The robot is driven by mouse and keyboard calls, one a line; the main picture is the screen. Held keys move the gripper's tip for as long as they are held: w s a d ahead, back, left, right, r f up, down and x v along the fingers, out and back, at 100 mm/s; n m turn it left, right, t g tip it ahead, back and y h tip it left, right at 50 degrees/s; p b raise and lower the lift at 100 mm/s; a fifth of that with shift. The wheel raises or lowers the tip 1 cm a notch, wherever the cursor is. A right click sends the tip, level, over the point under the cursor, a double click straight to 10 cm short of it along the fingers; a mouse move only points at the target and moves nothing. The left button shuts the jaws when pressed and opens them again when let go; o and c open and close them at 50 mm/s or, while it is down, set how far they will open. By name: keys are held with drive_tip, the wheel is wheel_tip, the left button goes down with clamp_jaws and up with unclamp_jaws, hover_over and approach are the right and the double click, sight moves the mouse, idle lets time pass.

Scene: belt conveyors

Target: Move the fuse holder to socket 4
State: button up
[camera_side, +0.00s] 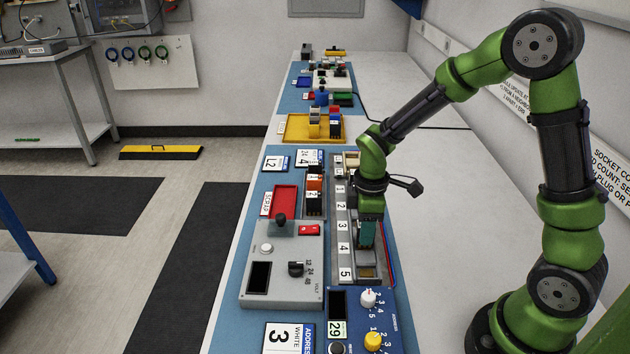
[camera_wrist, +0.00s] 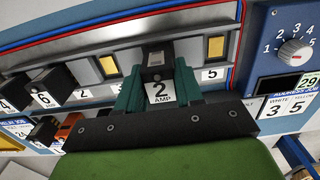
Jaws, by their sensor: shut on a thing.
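My gripper (camera_wrist: 160,90) is shut on a dark fuse holder (camera_wrist: 157,60) marked "2 AMP", one green finger on each side of it. The holder is at the socket rail (camera_side: 343,215), between a bare gold-contact socket on its left and socket 5 (camera_wrist: 216,48) on its right in the wrist view. In the side view my gripper (camera_side: 366,240) points down beside label 4 (camera_side: 343,246). The held holder hides the socket behind it. I cannot tell whether it is seated or just in front.
Fuse holders marked 6 (camera_wrist: 45,92) and 4 stand farther left along the rail in the wrist view. Orange and black blocks (camera_side: 314,190) stand beside the rail. A grey voltage box (camera_side: 283,270) and a blue address box (camera_side: 365,318) are close by. The white bench on the right is clear.

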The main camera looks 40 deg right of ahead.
drive_tip(key=shift+f, duration=0.7)
idle(0.5)
drive_tip(key=o, duration=1.6)
drive_tip(key=shift+c, duration=0.2)
drive_tip(key=shift+r, duration=3.75)
